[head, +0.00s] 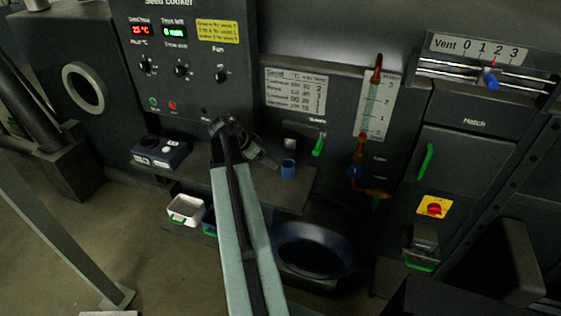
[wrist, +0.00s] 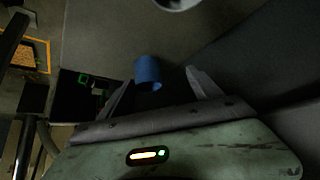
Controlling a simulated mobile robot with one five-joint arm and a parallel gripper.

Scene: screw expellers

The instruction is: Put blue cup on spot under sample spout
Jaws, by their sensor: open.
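The blue cup (head: 288,169) stands on the dark shelf (head: 297,190) below the seed cooker panel. It lies just to the right of my gripper (head: 264,158) in the head view. In the wrist view the cup (wrist: 148,70) shows ahead of my open gripper (wrist: 160,78), between the lines of its two fingers, nearer the left one. The fingers do not hold it. A small pale fitting (head: 291,143), which looks like the sample spout, is on the wall above the cup, beside a green handle (head: 318,146). I cannot make out a marked spot.
A dark box with knobs (head: 160,153) sits at the shelf's left end. A white bin with a green handle (head: 185,210) is below it. A gauge with valves (head: 375,110) is right of the shelf. A pale round rim (wrist: 178,3) shows at the wrist view's top edge.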

